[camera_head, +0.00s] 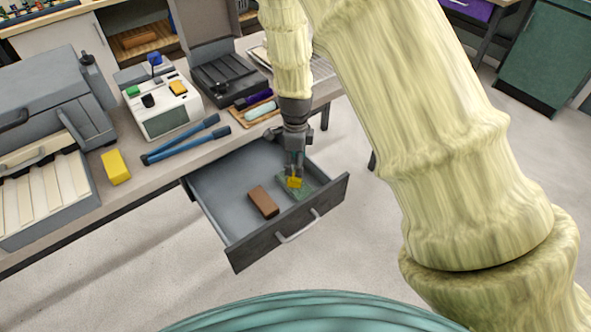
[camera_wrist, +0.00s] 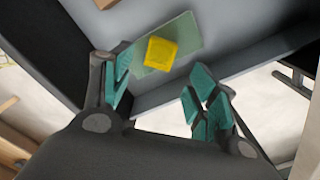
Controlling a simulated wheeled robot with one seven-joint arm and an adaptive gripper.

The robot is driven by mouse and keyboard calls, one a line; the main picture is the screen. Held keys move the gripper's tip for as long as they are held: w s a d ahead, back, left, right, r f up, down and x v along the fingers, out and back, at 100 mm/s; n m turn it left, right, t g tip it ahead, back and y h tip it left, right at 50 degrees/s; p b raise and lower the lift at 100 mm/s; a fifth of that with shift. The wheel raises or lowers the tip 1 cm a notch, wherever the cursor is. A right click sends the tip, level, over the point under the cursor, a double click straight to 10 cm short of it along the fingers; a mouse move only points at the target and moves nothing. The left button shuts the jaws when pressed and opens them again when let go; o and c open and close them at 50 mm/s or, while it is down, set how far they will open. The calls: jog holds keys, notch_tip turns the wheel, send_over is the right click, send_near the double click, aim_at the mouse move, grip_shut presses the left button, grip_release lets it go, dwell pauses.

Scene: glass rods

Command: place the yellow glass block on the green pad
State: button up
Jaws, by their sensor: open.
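The small yellow glass block (camera_head: 295,183) rests on the green pad (camera_head: 304,190) inside the open drawer. In the wrist view the yellow block (camera_wrist: 161,52) lies on the left half of the translucent green pad (camera_wrist: 188,33). My gripper (camera_head: 294,174) is over the pad, pointing down at the block. In the wrist view my gripper (camera_wrist: 162,80) has its teal-padded fingers spread apart, and the block shows just beyond the gap between them, apart from both. Part of the pad is hidden by the gripper in the head view.
The grey drawer (camera_head: 223,183) also holds a brown block (camera_head: 263,201) left of the pad. A larger yellow block (camera_head: 115,167) and blue-handled tool (camera_head: 183,141) lie on the bench. The drawer's dark front (camera_head: 258,245) and walls stand close around my gripper.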

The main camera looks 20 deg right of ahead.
jog(key=shift+r, duration=2.3)
